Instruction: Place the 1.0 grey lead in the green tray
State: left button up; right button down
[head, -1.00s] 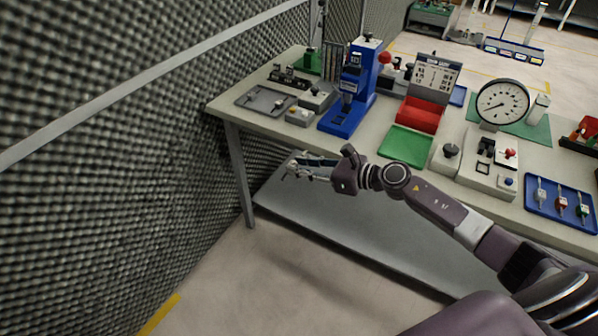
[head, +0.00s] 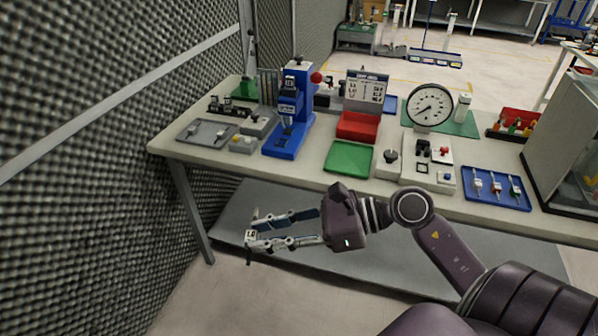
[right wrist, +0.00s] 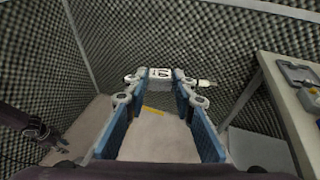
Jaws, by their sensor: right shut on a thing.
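My right gripper (head: 250,236) is in front of the table's near edge, below and left of the green tray (head: 349,157). It is shut on a small pale lead, which shows in the right wrist view (right wrist: 160,73) between the fingertips. The lead carries a white tag with dark marks too small to read surely, and a light end sticks out to the right. The green tray lies flat and empty near the table's front. What looks like my left gripper (right wrist: 36,131) shows at the left of the right wrist view; its jaws are unclear.
A blue press (head: 288,115) stands left of the green tray, a red bin (head: 358,127) behind it, and a black knob (head: 389,157) to its right. A blue tray (head: 497,203) with several small tools lies farther right. A grey foam wall (head: 90,200) bounds the left.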

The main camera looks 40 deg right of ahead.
aim_at(349, 159)
jog(key=i+z, duration=0.1)
jog(key=z, duration=0.35)
jog(key=i+z, duration=0.15)
jog(key=z, duration=0.25)
jog(key=i+z, duration=0.1)
jog(key=z, duration=0.35)
jog(key=i+j+z, duration=0.25)
jog(key=i+j, duration=0.25)
jog(key=i+j+z, duration=0.25)
jog(key=i+j, duration=0.25)
jog(key=j, duration=0.15)
